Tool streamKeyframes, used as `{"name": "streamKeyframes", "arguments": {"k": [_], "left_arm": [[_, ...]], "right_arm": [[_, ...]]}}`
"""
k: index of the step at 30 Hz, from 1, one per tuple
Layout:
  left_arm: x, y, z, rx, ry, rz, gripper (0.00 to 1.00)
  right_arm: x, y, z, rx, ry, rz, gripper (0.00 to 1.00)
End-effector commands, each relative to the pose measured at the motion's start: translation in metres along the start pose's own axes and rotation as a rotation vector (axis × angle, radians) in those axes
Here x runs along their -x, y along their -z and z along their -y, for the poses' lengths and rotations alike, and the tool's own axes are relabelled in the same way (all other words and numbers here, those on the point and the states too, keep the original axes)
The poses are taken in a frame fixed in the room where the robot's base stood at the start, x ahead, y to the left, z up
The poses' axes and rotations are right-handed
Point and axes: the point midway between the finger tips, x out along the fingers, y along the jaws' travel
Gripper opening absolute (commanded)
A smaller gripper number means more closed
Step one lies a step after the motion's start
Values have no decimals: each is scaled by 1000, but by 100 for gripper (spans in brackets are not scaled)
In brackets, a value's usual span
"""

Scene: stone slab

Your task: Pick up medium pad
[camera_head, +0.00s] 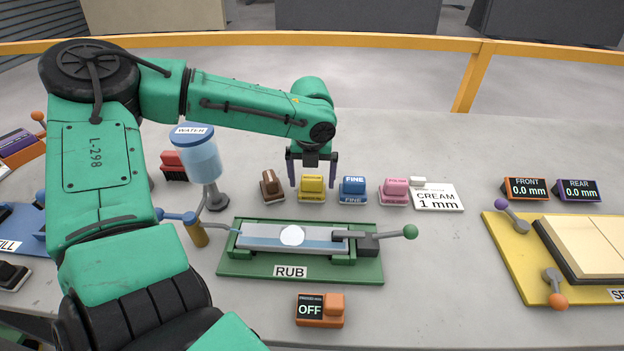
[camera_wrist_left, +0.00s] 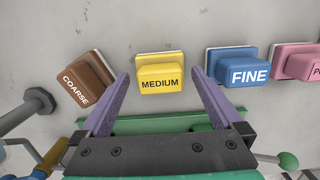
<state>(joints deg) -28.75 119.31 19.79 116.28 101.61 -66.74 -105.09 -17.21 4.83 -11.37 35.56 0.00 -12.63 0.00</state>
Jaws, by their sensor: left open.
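The medium pad (camera_head: 312,185) is a yellow block in the row of pads behind the green RUB fixture. It also shows in the left wrist view (camera_wrist_left: 160,84), where its MEDIUM label is readable. My left gripper (camera_head: 312,182) is over the pad with its fingers pointing down. In the wrist view the open fingers (camera_wrist_left: 160,82) lie to the left and right of the yellow block, with gaps and nothing held. I cannot tell how far above the slab the fingertips are. My right gripper is not in view.
The brown coarse pad (camera_wrist_left: 86,80) and the blue fine pad (camera_wrist_left: 240,66) stand close on either side. A pink pad (camera_head: 394,190) is farther right. The water bottle (camera_head: 203,160) stands left. The RUB fixture (camera_head: 240,268) with its lever is in front.

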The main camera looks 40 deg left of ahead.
Motion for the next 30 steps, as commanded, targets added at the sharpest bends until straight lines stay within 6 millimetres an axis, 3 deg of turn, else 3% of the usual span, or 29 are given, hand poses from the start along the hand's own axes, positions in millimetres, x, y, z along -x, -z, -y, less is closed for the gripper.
{"name": "streamKeyframes", "arguments": {"k": [6,12,14,22,30], "left_arm": [[-2,0,0,0,0,1,100],[-2,0,0,0,0,1,24],[-2,-1,0,0,1,2,5],[6,-2,1,2,2,4,5],[71,-10,1,3,3,6,5]], "right_arm": [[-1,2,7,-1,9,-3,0],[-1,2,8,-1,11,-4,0],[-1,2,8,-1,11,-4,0],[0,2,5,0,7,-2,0],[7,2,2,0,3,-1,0]]}}
